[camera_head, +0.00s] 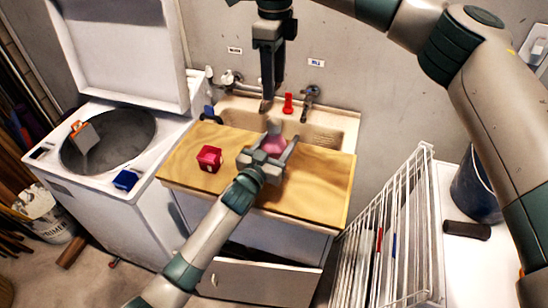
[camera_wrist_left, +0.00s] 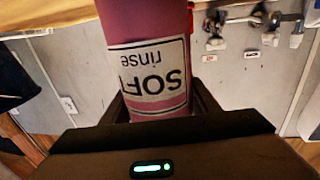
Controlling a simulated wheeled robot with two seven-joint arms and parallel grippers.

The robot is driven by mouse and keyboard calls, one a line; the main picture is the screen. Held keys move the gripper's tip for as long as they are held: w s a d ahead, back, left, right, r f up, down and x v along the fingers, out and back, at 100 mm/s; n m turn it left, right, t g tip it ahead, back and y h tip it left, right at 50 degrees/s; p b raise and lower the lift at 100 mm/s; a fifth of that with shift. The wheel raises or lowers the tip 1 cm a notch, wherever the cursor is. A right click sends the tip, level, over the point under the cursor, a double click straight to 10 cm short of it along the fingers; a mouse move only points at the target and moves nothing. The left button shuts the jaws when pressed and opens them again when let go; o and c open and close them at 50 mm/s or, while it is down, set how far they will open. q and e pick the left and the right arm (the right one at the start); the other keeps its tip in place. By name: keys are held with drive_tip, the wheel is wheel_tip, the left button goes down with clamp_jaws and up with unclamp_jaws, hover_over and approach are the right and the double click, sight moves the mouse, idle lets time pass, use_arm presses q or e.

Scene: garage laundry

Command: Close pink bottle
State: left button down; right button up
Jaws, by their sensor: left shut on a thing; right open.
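The pink bottle (camera_head: 275,144) stands on the wooden board (camera_head: 325,180) over the sink, between the fingers of my left gripper (camera_head: 268,152). The left gripper is shut on it. In the left wrist view the bottle (camera_wrist_left: 148,25) fills the middle, with a white "SOFT rinse" label upside down. My right gripper (camera_head: 267,103) points down, open, above and slightly left of the bottle. Its fingers overlap in this view, and I cannot make out anything between them. The bottle's top is too small to tell whether a cap is on.
A red box (camera_head: 209,158) sits on the board left of the bottle. A small red object (camera_head: 288,103) stands at the sink's back edge near the taps (camera_head: 310,93). An open washer (camera_head: 85,185) is at left. A white wire rack (camera_head: 395,235) stands at right.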

use_arm(q)
drive_tip(key=c, duration=0.6)
unclamp_jaws()
drive_tip(key=shift+b+v, duration=0.3)
drive_tip(key=shift+v, duration=0.6)
drive_tip(key=b+v, duration=0.4)
drive_tip(key=v, duration=1.1)
drive_tip(key=shift+s+a, duration=0.15)
drive_tip(key=shift+s, duration=0.1)
use_arm(e)
hover_over(274, 122)
wheel_tip(274, 122, down, 5)
drive_tip(key=shift+w+r, duration=0.1)
use_arm(q)
drive_tip(key=shift+s+f, duration=0.1)
